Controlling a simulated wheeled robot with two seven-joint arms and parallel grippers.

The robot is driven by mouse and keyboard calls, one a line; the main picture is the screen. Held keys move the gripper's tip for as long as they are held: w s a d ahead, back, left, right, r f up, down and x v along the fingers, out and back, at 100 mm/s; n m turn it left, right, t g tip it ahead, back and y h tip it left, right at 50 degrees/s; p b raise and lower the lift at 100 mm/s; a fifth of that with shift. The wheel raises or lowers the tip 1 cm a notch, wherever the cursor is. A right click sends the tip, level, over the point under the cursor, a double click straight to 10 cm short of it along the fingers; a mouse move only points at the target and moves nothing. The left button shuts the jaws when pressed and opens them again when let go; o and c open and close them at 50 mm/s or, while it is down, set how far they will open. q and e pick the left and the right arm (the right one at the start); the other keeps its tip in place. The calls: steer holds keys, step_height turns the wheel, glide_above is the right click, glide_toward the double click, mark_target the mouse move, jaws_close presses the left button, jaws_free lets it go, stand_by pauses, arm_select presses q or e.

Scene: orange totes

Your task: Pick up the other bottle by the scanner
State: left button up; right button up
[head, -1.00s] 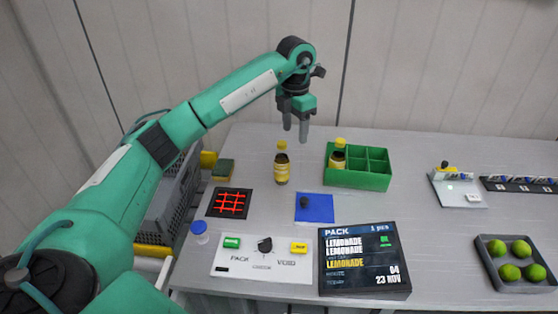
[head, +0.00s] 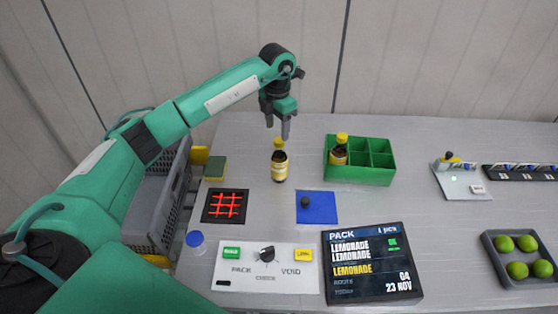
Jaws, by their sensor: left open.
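A dark bottle with a yellow cap and yellow label (head: 279,165) stands upright on the table, to the upper right of the scanner (head: 225,206), a black square with glowing red lines. A second yellow-capped bottle (head: 339,152) stands in the left part of the green divided crate (head: 362,177). My left gripper (head: 278,130) is open and points down just above the free-standing bottle, its fingertips close to the cap. I cannot tell whether they touch it. My right gripper is not in view.
A blue mat (head: 318,208) with a dark knob lies right of the scanner. A button panel (head: 266,269) and a PACK display (head: 372,263) are at the front. A tray of green fruits (head: 490,250) is at right. A grey tote (head: 150,190) stands at left.

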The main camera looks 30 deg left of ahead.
mark_target(279, 140)
arm_select(q)
steer(key=shift+w+a+f, duration=0.1)
steer(key=shift+f, duration=0.65)
steer(key=shift+f+p, duration=0.2)
steer(key=shift+p, duration=0.15)
steer(key=f, duration=0.1)
steer(key=f+p, duration=0.2)
steer(key=f, duration=0.1)
steer(key=shift+w+d, duration=0.1)
steer(key=shift+d, duration=0.2)
steer(key=shift+f, duration=0.35)
steer(key=shift+c, duration=0.6)
jaws_close()
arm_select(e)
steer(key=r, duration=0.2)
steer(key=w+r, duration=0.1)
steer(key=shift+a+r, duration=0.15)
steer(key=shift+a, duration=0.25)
